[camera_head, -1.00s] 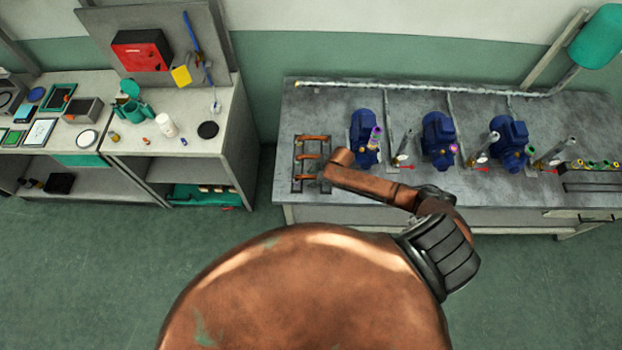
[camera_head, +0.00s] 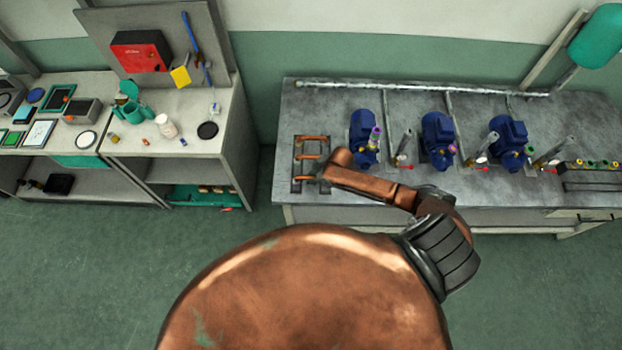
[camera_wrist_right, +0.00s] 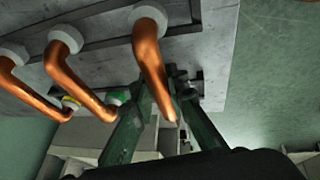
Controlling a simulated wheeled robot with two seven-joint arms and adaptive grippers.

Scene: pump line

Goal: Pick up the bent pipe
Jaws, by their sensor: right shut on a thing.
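Several copper bent pipes lie side by side in a dark rack (camera_head: 297,152) at the left end of the pump bench. In the right wrist view, one bent pipe (camera_wrist_right: 147,48) with a white collar runs down between the green fingers of my right gripper (camera_wrist_right: 158,108). The gripper is shut on this pipe, whose collar end is still at the rack. Two more bent pipes, one in the middle (camera_wrist_right: 62,68) and one farther left (camera_wrist_right: 22,88), are beside it, clear of the fingers. In the head view my right gripper (camera_head: 322,172) is at the rack's right side, its fingertips hard to see. My left gripper is out of view.
Blue pumps (camera_head: 364,134) stand in a row on the grey bench (camera_head: 420,190), right of the rack, with upright pipe stubs and red handles. A manifold (camera_head: 592,165) is at the right end. A workbench (camera_head: 185,146) with tools and containers stands left, across a floor gap.

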